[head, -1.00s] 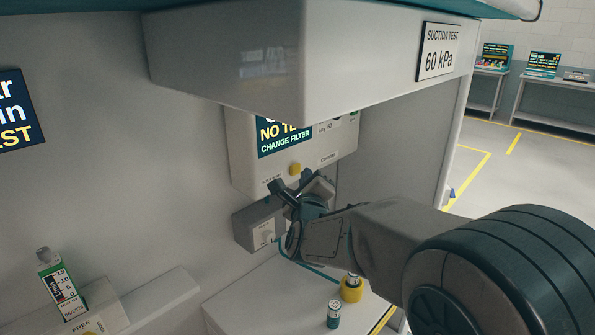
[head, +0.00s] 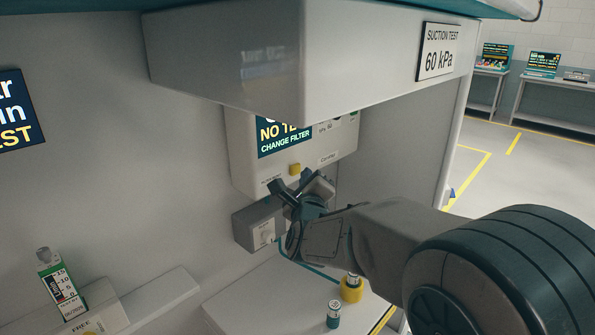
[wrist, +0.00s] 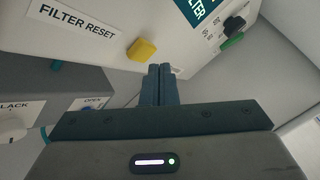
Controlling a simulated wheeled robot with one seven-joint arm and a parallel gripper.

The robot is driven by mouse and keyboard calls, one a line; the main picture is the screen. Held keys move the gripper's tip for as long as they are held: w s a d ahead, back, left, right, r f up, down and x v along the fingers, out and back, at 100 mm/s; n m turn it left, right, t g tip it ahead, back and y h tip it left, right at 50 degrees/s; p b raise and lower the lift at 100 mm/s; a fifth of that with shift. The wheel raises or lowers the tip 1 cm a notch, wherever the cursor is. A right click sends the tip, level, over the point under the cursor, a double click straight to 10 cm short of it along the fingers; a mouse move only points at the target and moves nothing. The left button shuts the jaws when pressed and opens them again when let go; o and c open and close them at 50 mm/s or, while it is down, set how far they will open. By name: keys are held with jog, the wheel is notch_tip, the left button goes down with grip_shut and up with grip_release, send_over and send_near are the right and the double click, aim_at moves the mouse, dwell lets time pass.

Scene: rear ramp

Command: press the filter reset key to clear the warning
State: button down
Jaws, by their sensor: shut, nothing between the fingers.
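The yellow filter reset key (head: 295,169) sits on the underside front of a white control box (head: 240,155). In the wrist view the yellow key (wrist: 141,50) is beside a "FILTER RESET" label (wrist: 77,20). The box's screen (head: 285,138) reads "NO TE..." and "CHANGE FILTER", its upper part hidden by the overhang. My gripper (head: 301,180) is just below the key in the head view. In the wrist view my gripper's fingers (wrist: 160,72) are shut together and empty, a little right of and below the key. I cannot tell whether they touch the box.
A large white overhang (head: 320,70) hangs above the box. A grey block (head: 258,228) is on the wall below left. A yellow-ringed fitting (head: 351,289) and a small teal cylinder (head: 334,314) stand on the ledge below. A green-white carton (head: 62,290) is at lower left.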

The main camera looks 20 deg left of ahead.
jog(key=shift+w+a+f+b, duration=0.1)
jog(key=shift+a+b, duration=0.1)
jog(key=shift+b, duration=0.2)
jog(key=shift+w+a, duration=0.1)
jog(key=shift+a, duration=0.1)
jog(key=shift+w+a+b, duration=0.2)
jog(key=shift+a+b, duration=0.25)
jog(key=shift+b, duration=0.1)
dwell(0.5)
jog(key=shift+s+d, duration=0.1)
dwell(0.3)
jog(key=shift+s+d+b, duration=0.3)
jog(key=shift+d+b, duration=0.4)
jog(key=shift+b, duration=0.3)
